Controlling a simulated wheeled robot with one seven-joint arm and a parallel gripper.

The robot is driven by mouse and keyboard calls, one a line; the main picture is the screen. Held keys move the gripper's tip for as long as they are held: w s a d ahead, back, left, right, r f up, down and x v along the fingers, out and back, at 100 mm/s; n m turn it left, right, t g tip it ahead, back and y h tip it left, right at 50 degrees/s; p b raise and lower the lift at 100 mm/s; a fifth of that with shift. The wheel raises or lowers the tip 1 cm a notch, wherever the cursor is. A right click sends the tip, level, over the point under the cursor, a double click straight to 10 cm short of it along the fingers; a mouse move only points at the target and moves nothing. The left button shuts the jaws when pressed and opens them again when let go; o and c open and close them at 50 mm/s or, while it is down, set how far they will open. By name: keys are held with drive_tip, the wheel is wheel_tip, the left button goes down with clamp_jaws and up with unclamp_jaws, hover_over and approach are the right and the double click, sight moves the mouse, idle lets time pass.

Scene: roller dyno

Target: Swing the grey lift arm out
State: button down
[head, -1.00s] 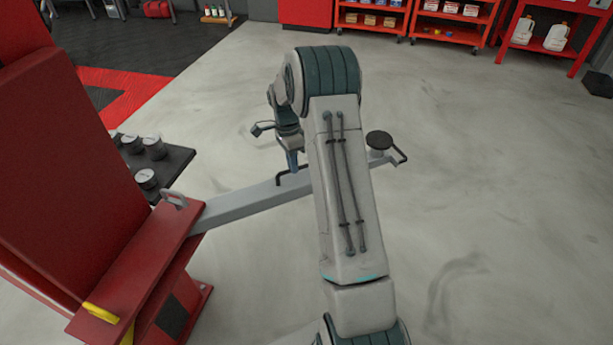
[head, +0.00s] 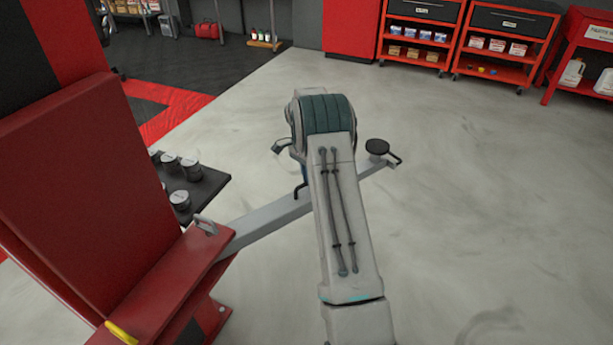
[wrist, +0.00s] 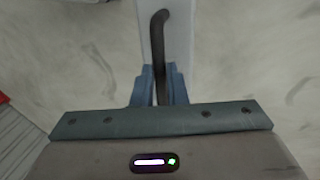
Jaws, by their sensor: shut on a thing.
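The grey lift arm (head: 262,222) is a long bar reaching from the red post up and right across the head view. A round black pad (head: 377,147) sits at its far end. A dark bent handle (head: 300,188) stands up from the bar; it also shows in the wrist view (wrist: 160,22). My gripper (wrist: 158,78) is shut on this handle, with one blue finger on each side. In the head view my own arm hides the gripper and the middle of the bar.
The red post (head: 85,170) stands at left, with a yellow piece (head: 122,332) low on it. A dark tray (head: 207,190) with several grey cylinders sits beside the post. Red carts (head: 420,45) stand at the back. The floor (head: 480,200) to the right is clear.

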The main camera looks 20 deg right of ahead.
drive_tip(key=shift+w+a+r, duration=0.15)
drive_tip(key=shift+w+r, duration=0.05)
drive_tip(key=shift+w, duration=0.1)
drive_tip(key=c, duration=1.7)
unclamp_jaws()
drive_tip(key=shift+o, duration=1.2)
drive_tip(key=shift+w+a+f, duration=0.1)
drive_tip(key=shift+f, duration=0.05)
drive_tip(key=shift+d, duration=0.2)
drive_tip(key=shift+r, duration=0.25)
drive_tip(key=v, duration=1.3)
drive_tip(key=shift+a+r, duration=0.15)
drive_tip(key=shift+r, duration=0.05)
drive_tip(key=shift+r, duration=0.1)
